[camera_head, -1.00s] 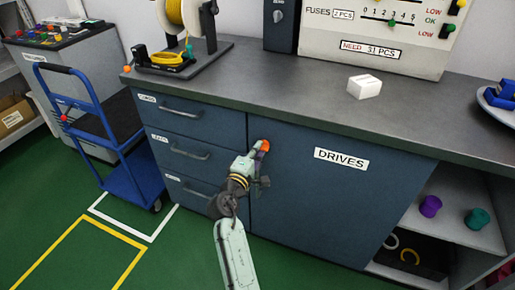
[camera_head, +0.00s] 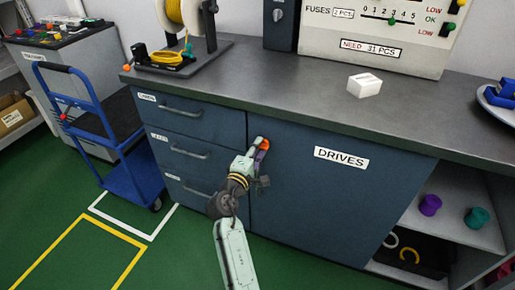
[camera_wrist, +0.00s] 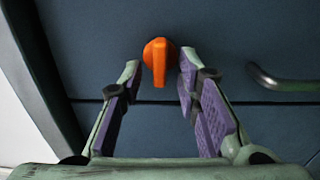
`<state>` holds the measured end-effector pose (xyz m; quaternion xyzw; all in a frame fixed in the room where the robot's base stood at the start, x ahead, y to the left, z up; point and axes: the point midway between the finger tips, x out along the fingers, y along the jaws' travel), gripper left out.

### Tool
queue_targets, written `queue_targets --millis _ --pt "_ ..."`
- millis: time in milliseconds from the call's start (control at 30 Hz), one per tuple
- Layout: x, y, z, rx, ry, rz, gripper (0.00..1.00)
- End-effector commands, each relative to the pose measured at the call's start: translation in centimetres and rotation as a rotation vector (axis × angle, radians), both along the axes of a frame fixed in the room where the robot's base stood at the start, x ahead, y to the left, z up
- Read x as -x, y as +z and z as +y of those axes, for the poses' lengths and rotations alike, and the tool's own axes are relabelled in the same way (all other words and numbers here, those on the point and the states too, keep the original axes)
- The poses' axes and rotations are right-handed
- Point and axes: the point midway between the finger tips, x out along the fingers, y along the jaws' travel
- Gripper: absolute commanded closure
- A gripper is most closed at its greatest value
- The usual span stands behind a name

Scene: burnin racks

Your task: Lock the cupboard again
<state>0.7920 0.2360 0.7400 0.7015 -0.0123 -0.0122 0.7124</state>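The blue-grey cupboard door labelled DRIVES (camera_head: 325,200) stands flush with the counter front and looks closed. An orange turn knob (camera_head: 264,144) is at its upper left corner; in the wrist view the knob (camera_wrist: 159,56) has its grip pointing toward the bottom of the picture. My gripper (camera_head: 258,160) is at the knob. In the wrist view my gripper (camera_wrist: 160,66) is open, one finger on each side of the knob, with gaps visible between fingers and knob. The latch behind the door is hidden.
Drawers with bar handles (camera_head: 181,110) are left of the door. Open shelves with a purple spool (camera_head: 430,205) and a teal spool (camera_head: 477,217) are right. A blue trolley (camera_head: 130,180) stands left.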

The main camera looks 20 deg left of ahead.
Motion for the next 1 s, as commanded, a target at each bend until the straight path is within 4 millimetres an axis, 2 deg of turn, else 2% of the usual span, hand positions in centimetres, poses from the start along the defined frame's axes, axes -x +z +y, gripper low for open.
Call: queue_targets --millis 167,400,600,733,1000 --pt "2.5 -0.1 0.2 0.0 0.003 0.002 0.7" --pt "7.8 -0.1 0.4 0.001 0.003 0.002 0.7" --pt "10.8 -0.1 0.4 0.001 0.002 0.002 0.7" --pt "11.6 0.0 0.4 0.0 0.001 0.0 0.7" --pt "11.8 0.0 0.4 0.0 0.0 0.0 0.7"
